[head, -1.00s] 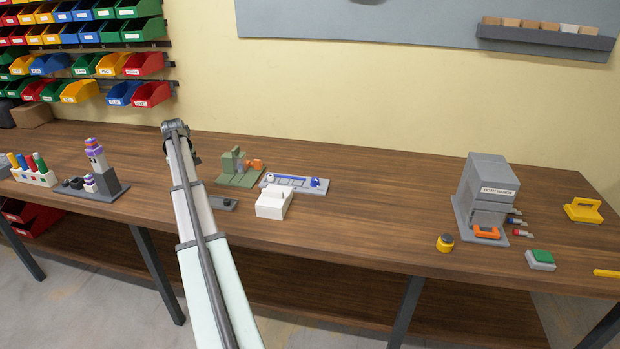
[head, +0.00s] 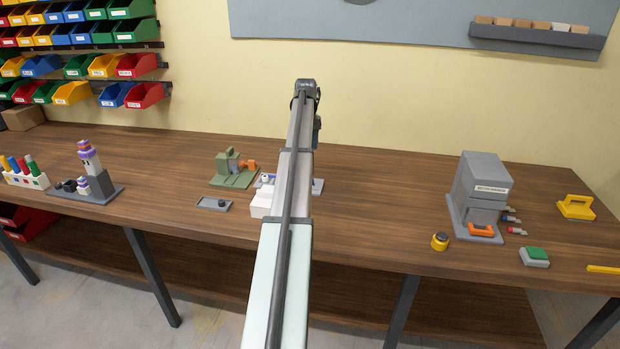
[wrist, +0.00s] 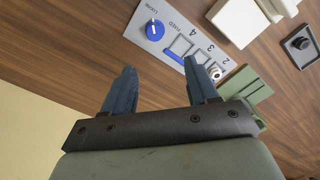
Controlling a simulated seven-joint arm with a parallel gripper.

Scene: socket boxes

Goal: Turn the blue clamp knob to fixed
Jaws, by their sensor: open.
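The blue clamp knob (wrist: 154,29) sits at one end of a grey plate (wrist: 136,30) in the wrist view, beside the labels LOOSE and FIXED. Its white mark seems to point towards LOOSE. A blue slider piece (wrist: 174,56) and a small white round part (wrist: 215,72) are further along the plate. My gripper (wrist: 163,68) is open and empty, its blue fingers apart and not around the knob. In the head view my arm covers most of the plate, with its right end (head: 318,187) showing; the knob is hidden there.
A white block (head: 262,203), a green fixture (head: 232,170) and a small grey tray (head: 214,204) stand close to the plate. A grey machine (head: 480,190) stands farther right. The table between the plate and that machine is clear.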

